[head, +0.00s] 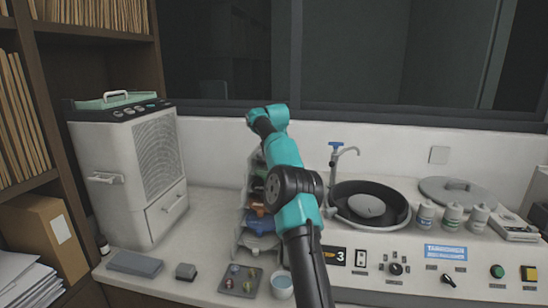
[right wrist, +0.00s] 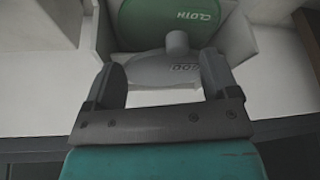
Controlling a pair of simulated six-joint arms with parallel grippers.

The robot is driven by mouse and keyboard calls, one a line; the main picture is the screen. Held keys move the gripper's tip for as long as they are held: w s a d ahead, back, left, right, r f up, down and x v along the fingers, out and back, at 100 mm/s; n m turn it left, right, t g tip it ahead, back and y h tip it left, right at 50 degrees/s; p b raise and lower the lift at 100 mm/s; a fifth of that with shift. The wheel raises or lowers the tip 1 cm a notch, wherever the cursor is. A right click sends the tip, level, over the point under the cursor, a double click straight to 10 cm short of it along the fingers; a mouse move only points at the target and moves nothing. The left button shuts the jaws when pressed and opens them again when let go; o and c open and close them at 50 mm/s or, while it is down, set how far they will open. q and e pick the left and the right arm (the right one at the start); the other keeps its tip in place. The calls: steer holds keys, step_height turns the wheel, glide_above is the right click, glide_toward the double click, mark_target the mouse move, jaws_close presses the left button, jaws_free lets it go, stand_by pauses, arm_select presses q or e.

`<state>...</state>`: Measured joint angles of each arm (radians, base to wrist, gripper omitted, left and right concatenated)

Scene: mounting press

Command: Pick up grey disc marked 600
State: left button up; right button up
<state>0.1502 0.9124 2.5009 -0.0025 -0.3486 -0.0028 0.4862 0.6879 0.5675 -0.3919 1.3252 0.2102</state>
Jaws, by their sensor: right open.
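The grey disc (right wrist: 150,74) lies in a pale rack slot in the right wrist view. It has a grey knob (right wrist: 177,42) on top, and its marking is partly hidden by a finger, with only the end "00" clear. My right gripper (right wrist: 161,70) is open, with one finger on each side of the disc; I cannot tell if they touch it. In the head view the rack (head: 241,243) stands upright behind my right arm, which hides the gripper. My left gripper is not in view.
In the head view a small dark tray (head: 240,281) and a cup of water (head: 282,286) stand in front of the rack. A black basin (head: 345,205) is to the right, a white machine (head: 125,170) to the left.

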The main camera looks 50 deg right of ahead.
steer(key=x, duration=0.2)
steer(key=shift+w+f, duration=0.15)
steer(key=shift+f, duration=0.1)
steer(key=shift+d+f, duration=0.25)
steer(key=shift+f, duration=0.2)
jaws_close()
stand_by(0.5)
